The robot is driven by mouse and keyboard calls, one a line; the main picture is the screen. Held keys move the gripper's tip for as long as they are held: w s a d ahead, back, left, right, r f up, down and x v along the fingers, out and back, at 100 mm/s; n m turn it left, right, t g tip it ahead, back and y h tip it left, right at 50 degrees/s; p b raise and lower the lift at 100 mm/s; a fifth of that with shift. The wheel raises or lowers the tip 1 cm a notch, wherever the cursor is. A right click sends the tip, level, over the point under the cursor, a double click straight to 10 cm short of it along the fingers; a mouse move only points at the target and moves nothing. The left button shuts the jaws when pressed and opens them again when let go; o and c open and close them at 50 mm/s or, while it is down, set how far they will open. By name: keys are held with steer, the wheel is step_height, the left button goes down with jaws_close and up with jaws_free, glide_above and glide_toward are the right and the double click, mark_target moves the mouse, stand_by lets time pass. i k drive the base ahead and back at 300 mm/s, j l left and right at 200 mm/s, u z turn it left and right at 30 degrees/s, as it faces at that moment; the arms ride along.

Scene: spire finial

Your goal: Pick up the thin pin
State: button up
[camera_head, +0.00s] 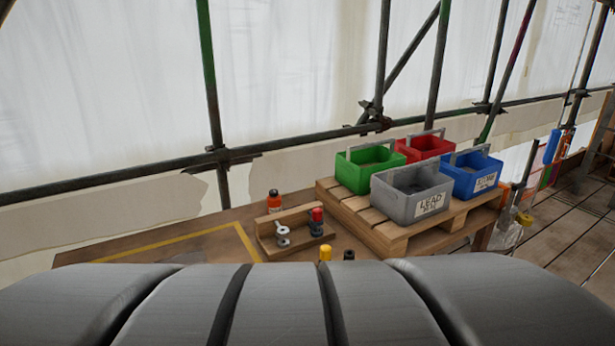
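A small wooden holder (290,217) stands on the wooden bench. A slim silver-grey piece with a round head (282,232) is at its left part. A thicker dark piece with a red top (317,219) is at its right part. The silver-grey piece looks the thinner of the two, but both are too small to tell for certain which is the thin pin. My gripper is not in view. A large grey ribbed shape, which looks like part of my own body, fills the bottom and hides the bench's near side.
An orange bottle (274,201) stands behind the holder. A yellow piece (325,254) and a black piece (349,255) are in front. Green (368,179), red (424,146), grey (411,203) and blue (470,186) bins stand on a pallet (402,236) at right. Scaffold poles (211,90) run behind.

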mark_target(316, 213)
steer(key=z, duration=0.15)
steer(key=i+l+z, duration=0.45)
steer(key=i, duration=0.25)
steer(key=i+l+z, duration=0.2)
steer(key=i, duration=0.2)
